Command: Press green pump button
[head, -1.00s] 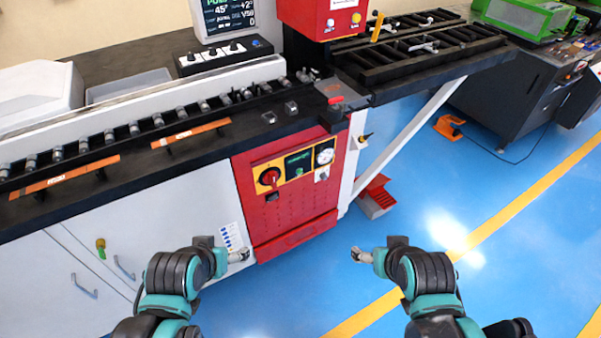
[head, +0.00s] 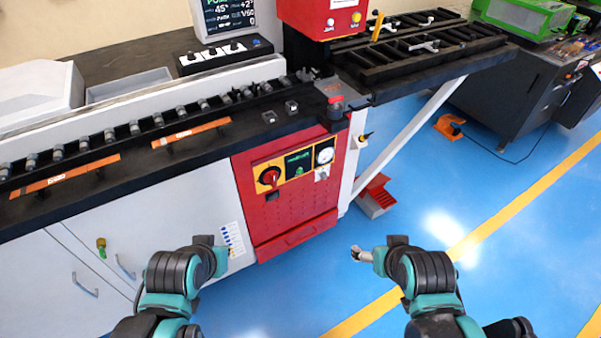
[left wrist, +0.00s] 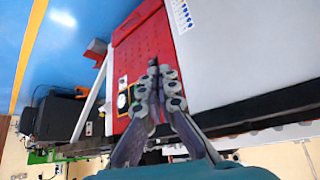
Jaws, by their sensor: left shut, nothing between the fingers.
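The red front panel (head: 300,212) of the busbar machine has a yellow-framed control area (head: 258,176). My left gripper (head: 229,251) is below and left of the controls, largely foreshortened. In the left wrist view it is shut and empty (left wrist: 153,66), with the red panel (left wrist: 136,55) behind it. My right gripper (head: 357,253) is over the floor, clear of the machine.
The black worktop (head: 230,118) with orange strips (head: 190,133) juts out above the panel. White cabinet doors (head: 150,215) are at the left. A red foot pedal (head: 375,196) and a slanted white brace (head: 405,135) stand at the right. Blue floor is open in front.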

